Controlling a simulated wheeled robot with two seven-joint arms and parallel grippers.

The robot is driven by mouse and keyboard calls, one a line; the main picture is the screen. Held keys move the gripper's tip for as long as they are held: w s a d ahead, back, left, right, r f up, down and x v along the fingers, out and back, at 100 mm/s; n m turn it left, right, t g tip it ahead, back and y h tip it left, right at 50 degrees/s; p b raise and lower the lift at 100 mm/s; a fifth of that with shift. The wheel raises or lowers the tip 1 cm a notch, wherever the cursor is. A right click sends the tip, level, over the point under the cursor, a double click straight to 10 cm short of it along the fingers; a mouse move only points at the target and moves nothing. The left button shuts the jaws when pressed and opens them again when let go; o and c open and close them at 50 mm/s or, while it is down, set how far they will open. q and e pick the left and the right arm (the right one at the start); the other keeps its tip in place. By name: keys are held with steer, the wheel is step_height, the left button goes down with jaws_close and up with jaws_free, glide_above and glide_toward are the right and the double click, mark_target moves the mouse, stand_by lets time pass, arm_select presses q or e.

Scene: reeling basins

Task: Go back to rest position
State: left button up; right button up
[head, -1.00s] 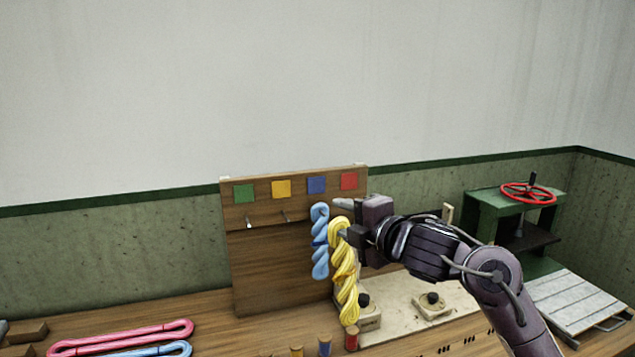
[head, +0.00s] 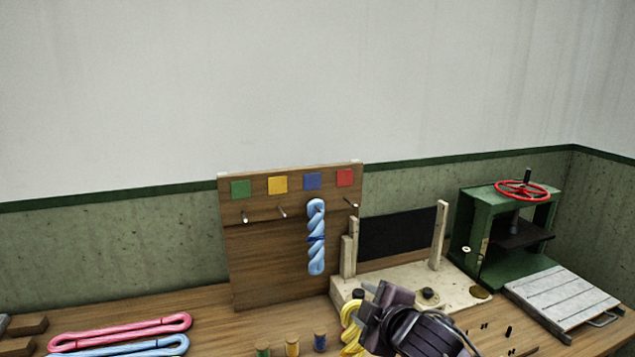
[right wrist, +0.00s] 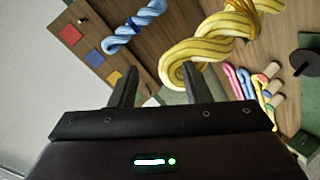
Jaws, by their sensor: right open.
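My right gripper (head: 369,304) is low over the workbench, in front of the cream-based stand. In the right wrist view its two fingers (right wrist: 158,78) are apart with nothing clamped between them. A twisted yellow skein (head: 349,332) is beside and partly behind the gripper. The yellow skein (right wrist: 205,45) shows just beyond the fingertips in the right wrist view; whether it touches a finger or rests on the bench I cannot tell. My left gripper is out of view.
A blue skein (head: 316,240) hangs under the blue square on the wooden pegboard (head: 265,262); the other pegs are bare. Pink (head: 120,333) and blue loops (head: 150,346) lie at left. Small spools (head: 292,347) stand in front. A green press (head: 480,235) stands at right.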

steer(key=s+d+f+m+g+h, duration=0.1)
steer(key=s+d+f+m+g, duration=0.2)
steer(key=s+f+m, duration=0.45)
steer(key=s+d+f+m+g+h, duration=0.25)
steer(key=s+d+f, duration=0.2)
steer(key=s, duration=0.65)
steer(key=s+d+f+m+g+h, duration=0.1)
steer(key=s+d+f+m+g, duration=0.25)
steer(key=s+f, duration=0.45)
step_height(320, 180, down, 29)
steer(key=s+g+b, duration=0.1)
steer(key=s+b, duration=0.1)
steer(key=s+d+f+g+b, duration=0.1)
steer(key=s+d+f, duration=0.2)
steer(key=s+f, duration=1.7)
steer(key=shift+f+g, duration=0.3)
steer(key=shift+f, duration=0.25)
steer(key=shift+o, duration=0.4)
steer(key=shift+s, duration=0.1)
